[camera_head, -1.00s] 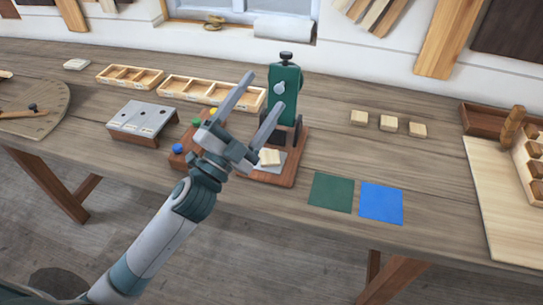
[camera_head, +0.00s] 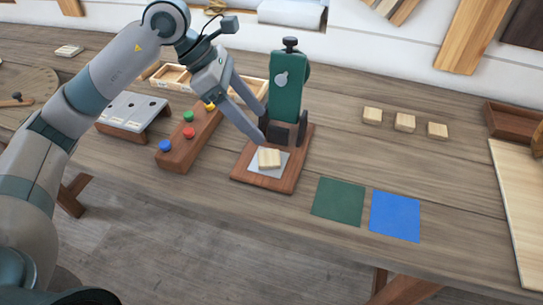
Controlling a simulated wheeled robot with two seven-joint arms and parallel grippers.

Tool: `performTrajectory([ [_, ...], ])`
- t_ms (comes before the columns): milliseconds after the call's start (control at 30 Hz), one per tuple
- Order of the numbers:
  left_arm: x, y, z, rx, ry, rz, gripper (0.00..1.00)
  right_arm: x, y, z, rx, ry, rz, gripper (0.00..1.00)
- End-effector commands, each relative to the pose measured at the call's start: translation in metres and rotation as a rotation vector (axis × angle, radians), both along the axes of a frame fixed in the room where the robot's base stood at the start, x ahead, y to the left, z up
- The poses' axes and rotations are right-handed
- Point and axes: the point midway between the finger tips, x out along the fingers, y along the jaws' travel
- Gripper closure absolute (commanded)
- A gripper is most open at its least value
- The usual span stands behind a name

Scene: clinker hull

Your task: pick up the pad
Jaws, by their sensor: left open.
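A small pale wooden pad (camera_head: 269,158) lies on a light grey plate (camera_head: 258,169) on the brown wooden base (camera_head: 284,184) of a green press (camera_head: 286,85). My left gripper (camera_head: 264,127) is open and empty. Its fingers point down and right, and in the picture their tips are just above the pad, in front of the press's lower part. I see no contact with the pad. Three similar pale blocks (camera_head: 405,122) lie in a row to the right on the table. My right gripper is not in view.
A brown block with coloured knobs (camera_head: 190,136) stands left of the press. A green square (camera_head: 339,201) and a blue square (camera_head: 395,215) lie flat at the front right. Wooden trays (camera_head: 173,77) stand behind my left arm. The table between press and pale blocks is clear.

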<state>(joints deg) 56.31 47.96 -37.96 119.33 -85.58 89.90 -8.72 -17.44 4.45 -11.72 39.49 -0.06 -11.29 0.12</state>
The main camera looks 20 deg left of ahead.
Motion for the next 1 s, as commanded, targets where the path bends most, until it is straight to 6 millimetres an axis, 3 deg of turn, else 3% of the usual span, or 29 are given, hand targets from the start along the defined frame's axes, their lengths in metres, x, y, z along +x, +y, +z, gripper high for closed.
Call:
performTrajectory([
  [100,0.01,0.038,-0.001,0.144,-0.029,0.032,0.33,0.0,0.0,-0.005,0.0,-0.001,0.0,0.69],
  [267,0.014,0.06,0.001,0.224,-0.039,0.052,0.33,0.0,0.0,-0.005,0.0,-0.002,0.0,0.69],
  [767,0.015,0.058,-0.004,0.227,-0.035,0.051,0.33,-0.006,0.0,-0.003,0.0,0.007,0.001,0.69],
  [1000,0.018,0.047,-0.029,0.226,-0.031,0.051,0.33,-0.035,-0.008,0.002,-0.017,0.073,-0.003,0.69],
])
